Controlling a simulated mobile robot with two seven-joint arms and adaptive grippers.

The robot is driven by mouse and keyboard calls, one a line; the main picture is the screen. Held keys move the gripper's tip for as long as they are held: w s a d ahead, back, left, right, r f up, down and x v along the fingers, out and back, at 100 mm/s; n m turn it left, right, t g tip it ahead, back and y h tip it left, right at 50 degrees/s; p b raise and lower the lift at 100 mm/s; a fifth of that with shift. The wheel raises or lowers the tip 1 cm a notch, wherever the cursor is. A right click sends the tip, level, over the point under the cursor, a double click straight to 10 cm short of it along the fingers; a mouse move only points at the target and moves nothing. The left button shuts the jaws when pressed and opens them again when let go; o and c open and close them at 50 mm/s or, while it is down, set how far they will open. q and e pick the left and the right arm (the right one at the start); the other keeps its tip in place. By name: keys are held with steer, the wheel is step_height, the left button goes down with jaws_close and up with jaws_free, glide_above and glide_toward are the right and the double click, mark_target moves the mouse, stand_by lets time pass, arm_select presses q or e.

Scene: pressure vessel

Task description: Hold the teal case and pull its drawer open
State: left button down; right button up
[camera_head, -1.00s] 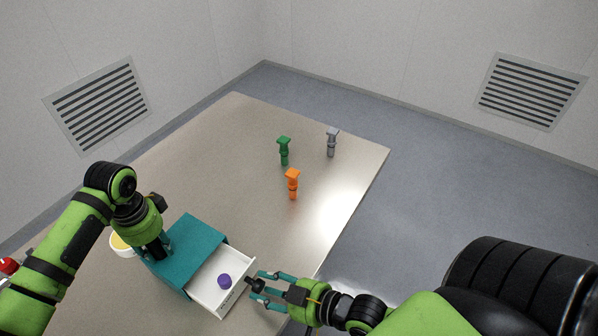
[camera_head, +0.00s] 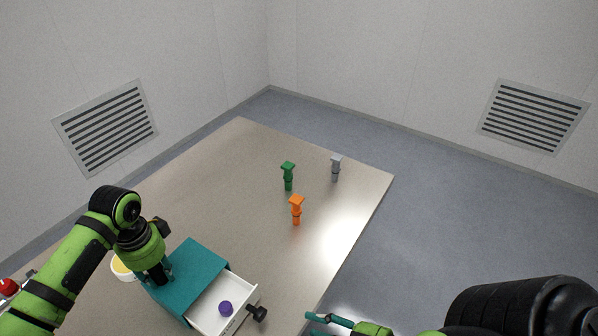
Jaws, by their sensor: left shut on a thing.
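The teal case (camera_head: 203,262) stands on the table's near part. Its white drawer (camera_head: 206,314) is pulled out toward the lower right, with a purple round piece (camera_head: 225,308) inside and a black knob (camera_head: 258,314) on its front. My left gripper (camera_head: 160,279) is shut on the case at its left side; the arm partly hides the fingertips. My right gripper (camera_head: 318,322) is at the bottom edge, right of the knob and apart from it. It is mostly cut off, so its opening cannot be judged.
A green piece (camera_head: 288,176), an orange piece (camera_head: 296,210) and a grey piece (camera_head: 336,169) stand upright farther back on the table (camera_head: 215,190). A white bowl with yellow inside (camera_head: 121,268) is left of the case. A red object (camera_head: 8,288) shows at the far left.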

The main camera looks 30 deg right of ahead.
arm_select(q)
steer(key=c, duration=0.9)
jaws_free()
steer(key=shift+a, duration=0.1)
steer(key=shift+o, duration=0.2)
step_height(320, 180, up, 12)
steer(key=shift+f, duration=0.1)
